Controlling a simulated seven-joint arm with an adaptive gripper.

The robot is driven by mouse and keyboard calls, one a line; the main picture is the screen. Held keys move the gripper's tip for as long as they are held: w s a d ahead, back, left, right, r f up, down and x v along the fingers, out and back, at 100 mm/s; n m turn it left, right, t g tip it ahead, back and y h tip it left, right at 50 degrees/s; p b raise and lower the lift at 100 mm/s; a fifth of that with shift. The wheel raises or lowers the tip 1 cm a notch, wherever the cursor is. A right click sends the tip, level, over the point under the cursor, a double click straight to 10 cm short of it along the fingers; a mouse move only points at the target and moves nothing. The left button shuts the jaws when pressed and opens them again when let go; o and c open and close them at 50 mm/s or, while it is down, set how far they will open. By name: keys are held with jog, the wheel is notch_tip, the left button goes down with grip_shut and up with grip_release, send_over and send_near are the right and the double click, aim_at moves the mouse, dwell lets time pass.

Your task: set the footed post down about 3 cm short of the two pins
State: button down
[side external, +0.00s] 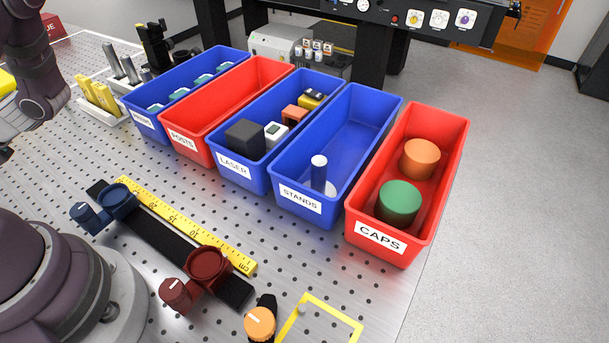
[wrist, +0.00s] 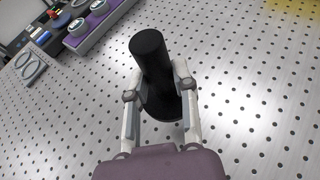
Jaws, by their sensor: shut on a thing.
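In the wrist view my gripper (wrist: 158,80) is shut on a black footed post (wrist: 150,48), one finger on either side of it. The post is a dark cylinder with a round, wider end partly hidden between the fingers. Perforated metal tabletop shows all around it; I cannot tell how high it is above the surface. In the side view the gripper and the held post are out of frame at the left. I cannot make out the two pins in either view.
Blue and red bins stand in a row, including the STANDS bin (side external: 330,140) and CAPS bin (side external: 440,180). A black rail (side external: 170,240) with blue and dark red holders lies beside a yellow ruler (side external: 185,222). A purple-topped tray (wrist: 100,25) is at upper left; the board right of the post is clear.

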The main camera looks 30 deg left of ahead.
jog(key=s+d+n+g+h, duration=0.1)
jog(key=s+n+g+h, duration=0.15)
jog(key=s, duration=0.45)
jog(key=shift+n+h, duration=0.35)
jog(key=f, duration=0.8)
jog(key=shift+s+d+f, duration=0.1)
jog(key=shift+d+f, duration=0.1)
jog(key=c, duration=0.9)
grip_release()
jog(key=shift+f, duration=0.1)
